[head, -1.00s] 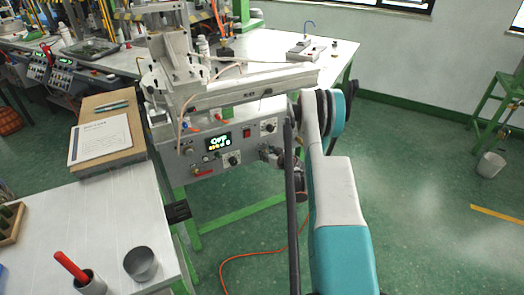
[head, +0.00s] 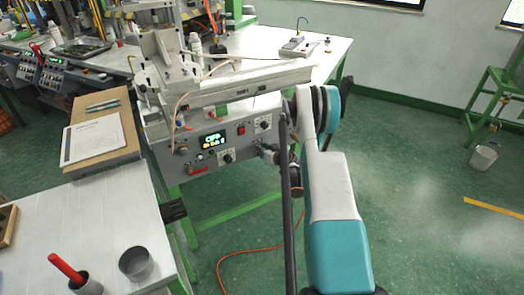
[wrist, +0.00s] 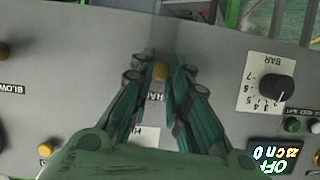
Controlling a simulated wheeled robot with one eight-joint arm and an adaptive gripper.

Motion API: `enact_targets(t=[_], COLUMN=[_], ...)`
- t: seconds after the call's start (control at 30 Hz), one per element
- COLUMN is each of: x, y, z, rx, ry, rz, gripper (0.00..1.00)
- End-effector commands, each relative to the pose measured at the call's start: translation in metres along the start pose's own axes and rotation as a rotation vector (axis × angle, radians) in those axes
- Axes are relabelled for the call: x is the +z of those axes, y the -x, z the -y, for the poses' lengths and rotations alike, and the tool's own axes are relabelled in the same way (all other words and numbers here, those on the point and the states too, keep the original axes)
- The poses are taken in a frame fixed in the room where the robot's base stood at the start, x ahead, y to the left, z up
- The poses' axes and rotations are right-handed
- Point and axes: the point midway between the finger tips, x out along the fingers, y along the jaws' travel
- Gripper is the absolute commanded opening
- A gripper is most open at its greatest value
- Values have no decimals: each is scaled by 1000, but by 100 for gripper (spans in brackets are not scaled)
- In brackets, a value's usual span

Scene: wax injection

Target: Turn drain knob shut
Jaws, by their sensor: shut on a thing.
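The grey control panel (head: 196,150) of the wax machine faces me in the head view. In the wrist view, my gripper (wrist: 162,62) reaches to the panel face (wrist: 215,70) with its fingers closed in on both sides of a small round brass knob (wrist: 161,71). The knob sits between the fingertips. A label beside it is partly hidden by the fingers; only letters like "RAI" show. In the head view my gripper (head: 267,153) is at the panel's right end, small and partly hidden by my arm, and the knob cannot be made out.
A black dial (wrist: 278,89) with a BAR scale is right of my fingers in the wrist view, above a lit display (wrist: 275,153). Another brass knob (wrist: 46,150) is lower left. A white table (head: 90,215) with a metal cup (head: 136,264) stands front left.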

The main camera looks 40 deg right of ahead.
Motion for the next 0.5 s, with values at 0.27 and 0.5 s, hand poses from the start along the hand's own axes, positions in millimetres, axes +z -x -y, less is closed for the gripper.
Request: enact_targets(t=[0.27, 0.5], x=[1, 2], y=[0, -1], z=[-4, -6], rx=[-80, -167], ry=[-194, -405], rz=[-3, -7], gripper=[0, 0])
